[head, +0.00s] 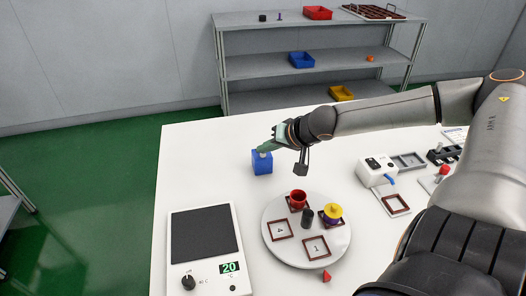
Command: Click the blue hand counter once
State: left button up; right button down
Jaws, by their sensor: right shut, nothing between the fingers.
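The blue hand counter (262,165) is a small blue block standing on the white table toward its far left part. A pale button shows on its top. My right gripper (266,149) reaches in from the right, and its fingertips are at the top of the counter, over the button. The fingers are shut with nothing between them. I cannot tell whether the tips touch or press the button. My left gripper is not in view.
A round white turntable (276,252) with framed spots, a red cup (298,199) and a yellow-purple piece (333,212) stands nearer. A hotplate (176,250) showing 20 is at front left. A white device (376,171) is right. The table around the counter is clear.

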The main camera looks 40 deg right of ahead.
jog(key=shift+f, duration=0.3)
jog(key=shift+r, duration=0.1)
dwell(0.3)
jog(key=shift+r+p, duration=0.6)
jog(key=shift+r, duration=0.15)
notch_tip(320, 180, up, 5)
jog(key=p, duration=0.4)
jog(key=shift+p, duration=0.4)
jog(key=shift+s, duration=0.1)
dwell(0.3)
